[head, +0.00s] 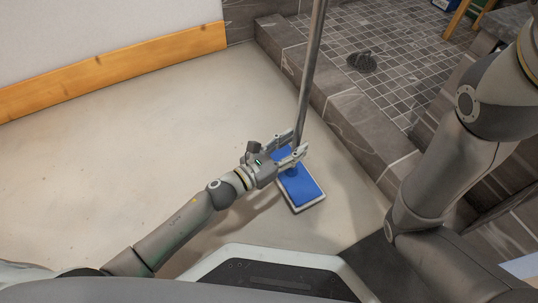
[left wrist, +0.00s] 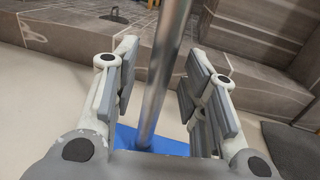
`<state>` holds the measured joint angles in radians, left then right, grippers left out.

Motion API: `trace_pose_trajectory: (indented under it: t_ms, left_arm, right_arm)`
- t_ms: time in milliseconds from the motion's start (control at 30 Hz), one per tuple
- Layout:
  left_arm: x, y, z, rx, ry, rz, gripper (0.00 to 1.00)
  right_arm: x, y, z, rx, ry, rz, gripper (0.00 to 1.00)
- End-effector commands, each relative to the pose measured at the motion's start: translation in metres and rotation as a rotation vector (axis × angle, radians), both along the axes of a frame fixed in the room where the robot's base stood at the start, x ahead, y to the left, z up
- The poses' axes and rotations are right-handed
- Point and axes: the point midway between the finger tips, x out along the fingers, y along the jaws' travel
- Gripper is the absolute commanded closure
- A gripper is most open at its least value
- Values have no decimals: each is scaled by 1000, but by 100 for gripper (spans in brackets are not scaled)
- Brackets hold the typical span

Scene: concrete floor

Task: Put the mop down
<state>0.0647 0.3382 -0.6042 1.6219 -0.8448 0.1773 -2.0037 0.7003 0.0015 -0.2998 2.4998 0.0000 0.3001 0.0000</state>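The mop has a long metal pole (head: 309,75) and a flat blue head (head: 302,190) with a pale rim. The head rests on the concrete floor, and the pole stands nearly upright, leaning a little right at the top. My left gripper (head: 296,148) is at the lower pole, just above the head. In the left wrist view the pole (left wrist: 164,75) passes between the two fingers of my open left gripper (left wrist: 164,95), with gaps on both sides. The blue head (left wrist: 150,138) is partly hidden behind the gripper. My right gripper is out of view; only my right arm shows.
A tiled raised step (head: 330,110) runs along the right of the mop, with a dark drain-like object (head: 361,62) on the tiles behind it. A wooden baseboard (head: 120,68) lines the back left wall. The floor (head: 130,140) at left is clear.

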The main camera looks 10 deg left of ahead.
Motion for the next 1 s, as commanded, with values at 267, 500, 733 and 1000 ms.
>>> trace_pose_trajectory:
  t_ms: [267,500,733,1000]
  left_arm:
    - [-43,40,2,1,4,2,60]
    - [-69,64,2,1,1,1,60]
    - [-76,71,1,1,-2,0,60]
    - [-76,71,1,1,-2,0,60]
  right_arm:
    - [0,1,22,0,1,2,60]
    - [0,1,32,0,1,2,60]
    - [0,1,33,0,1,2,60]
    - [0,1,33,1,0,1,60]
